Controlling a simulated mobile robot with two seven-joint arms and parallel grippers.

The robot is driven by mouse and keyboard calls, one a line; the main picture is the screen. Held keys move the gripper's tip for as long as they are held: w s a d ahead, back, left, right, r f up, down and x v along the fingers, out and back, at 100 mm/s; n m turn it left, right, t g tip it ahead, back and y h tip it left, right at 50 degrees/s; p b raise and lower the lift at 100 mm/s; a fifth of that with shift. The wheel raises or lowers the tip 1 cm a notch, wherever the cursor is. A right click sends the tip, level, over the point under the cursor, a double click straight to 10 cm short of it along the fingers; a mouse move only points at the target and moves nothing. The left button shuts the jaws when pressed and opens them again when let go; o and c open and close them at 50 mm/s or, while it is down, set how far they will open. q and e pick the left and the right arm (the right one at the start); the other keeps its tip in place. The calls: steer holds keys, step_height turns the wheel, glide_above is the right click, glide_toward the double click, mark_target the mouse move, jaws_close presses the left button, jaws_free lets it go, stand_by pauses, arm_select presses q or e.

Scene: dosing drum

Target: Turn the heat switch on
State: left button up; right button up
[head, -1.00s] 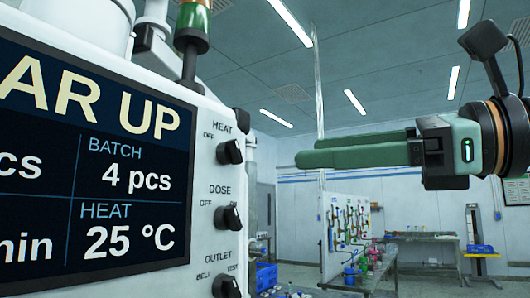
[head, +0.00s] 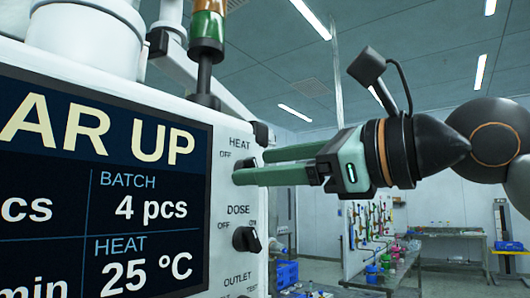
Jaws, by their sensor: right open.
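The white control panel fills the left of the head view. Its heat switch (head: 243,163), a black knob under the HEAT label, shows only in part behind my gripper; which way it points cannot be told. My right gripper (head: 251,167) comes in from the right with its two green fingers open, one above the other. The fingertips are at the heat switch, with the knob seen between them; whether they touch it cannot be told. My left gripper is not in view.
The dose switch (head: 246,239) sits just below the heat switch, close under the lower finger. An outlet switch is cut off at the bottom edge. The display (head: 150,210) reads HEAT 25 °C. A signal lamp post (head: 206,70) stands above. Workbenches are far behind.

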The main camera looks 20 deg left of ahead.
steer(key=shift+w+a, duration=0.15)
steer(key=shift+a, duration=0.2)
steer(key=shift+c, duration=0.4)
jaws_close()
